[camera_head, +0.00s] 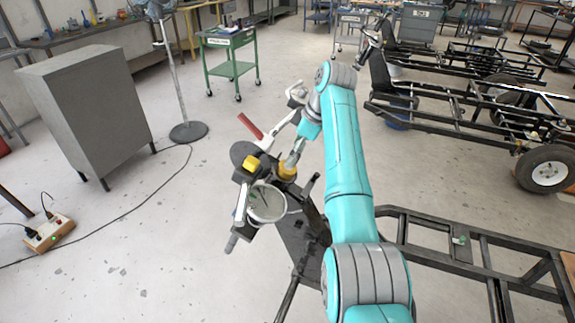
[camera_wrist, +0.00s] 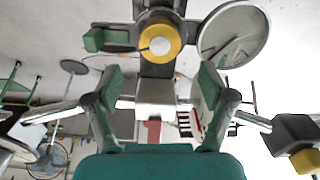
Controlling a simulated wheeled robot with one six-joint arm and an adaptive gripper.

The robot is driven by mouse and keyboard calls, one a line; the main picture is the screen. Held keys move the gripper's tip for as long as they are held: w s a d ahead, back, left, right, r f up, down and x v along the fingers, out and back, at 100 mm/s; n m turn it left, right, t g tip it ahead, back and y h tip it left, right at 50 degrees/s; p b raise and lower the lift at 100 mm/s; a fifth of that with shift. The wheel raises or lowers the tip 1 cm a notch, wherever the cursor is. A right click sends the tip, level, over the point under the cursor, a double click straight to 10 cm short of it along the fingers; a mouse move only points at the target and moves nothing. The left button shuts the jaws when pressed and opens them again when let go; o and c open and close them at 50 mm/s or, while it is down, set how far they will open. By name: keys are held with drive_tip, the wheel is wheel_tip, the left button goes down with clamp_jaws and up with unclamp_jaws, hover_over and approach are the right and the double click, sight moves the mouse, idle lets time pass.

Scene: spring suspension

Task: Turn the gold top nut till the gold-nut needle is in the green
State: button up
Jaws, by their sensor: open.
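The gold top nut (camera_wrist: 160,43) shows as a round yellow ring with a bright centre in the upper middle of the wrist view. In the head view the gold nut (camera_head: 287,171) is partly hidden by my gripper (camera_head: 293,156). In the wrist view my gripper (camera_wrist: 164,82) is open, its two green-padded fingers spread wide, with nothing held between them. The nut appears just beyond the fingertips, roughly centred. A round dial (camera_head: 267,203) sits on the stand below the nut; its rim also shows in the wrist view (camera_wrist: 235,35).
A black frame (camera_head: 440,250) lies to the right.

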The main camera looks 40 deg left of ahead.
sight(288, 167)
drive_tip(key=x, duration=0.6)
drive_tip(key=shift+a+f, duration=0.1)
drive_tip(key=shift+f, duration=0.15)
drive_tip(key=c, duration=1.2)
